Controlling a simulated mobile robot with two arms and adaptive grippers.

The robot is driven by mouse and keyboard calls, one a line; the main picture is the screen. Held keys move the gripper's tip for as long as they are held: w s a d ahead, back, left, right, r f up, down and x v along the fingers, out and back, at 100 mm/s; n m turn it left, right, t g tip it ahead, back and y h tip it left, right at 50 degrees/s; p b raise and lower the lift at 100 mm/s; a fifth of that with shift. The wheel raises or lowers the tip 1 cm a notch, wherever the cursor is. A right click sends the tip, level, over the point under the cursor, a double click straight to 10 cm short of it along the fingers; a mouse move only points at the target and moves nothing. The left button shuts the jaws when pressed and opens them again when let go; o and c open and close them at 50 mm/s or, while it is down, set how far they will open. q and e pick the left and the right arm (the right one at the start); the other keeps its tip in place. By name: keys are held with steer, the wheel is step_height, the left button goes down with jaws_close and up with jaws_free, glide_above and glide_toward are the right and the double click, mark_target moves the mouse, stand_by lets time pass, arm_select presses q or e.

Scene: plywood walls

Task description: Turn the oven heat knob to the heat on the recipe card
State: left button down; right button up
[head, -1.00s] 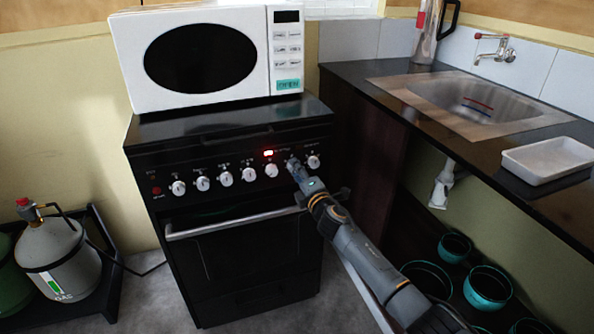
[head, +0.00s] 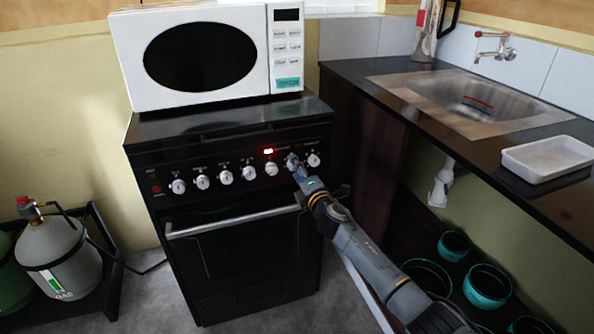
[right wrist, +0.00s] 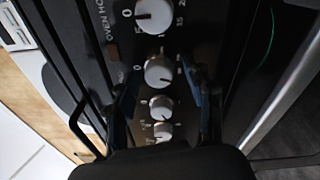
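The oven (head: 245,255) stands upright with a row of white knobs along its black front panel. My right gripper (head: 293,164) is at the second knob from the right and partly hides it in the head view. In the right wrist view the fingers of my right gripper (right wrist: 162,82) are apart, with a white knob (right wrist: 158,72) between their tips and visible gaps at both sides. Another knob (right wrist: 155,15), with a scale and lettering that appears to start with OVEN, is above it. My left gripper and a recipe card are not in view.
A white microwave (head: 125,60) stands on the oven. The oven's door handle (head: 235,222) sticks out below the knobs. A counter (head: 350,75) with a sink and a white tray (head: 548,158) is at the right. Teal pots (head: 488,287) sit below it. A gas bottle (head: 62,260) is at the left.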

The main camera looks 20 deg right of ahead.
steer(key=s+d, duration=0.1)
steer(key=s, duration=1.1)
steer(key=shift+d+f, duration=0.15)
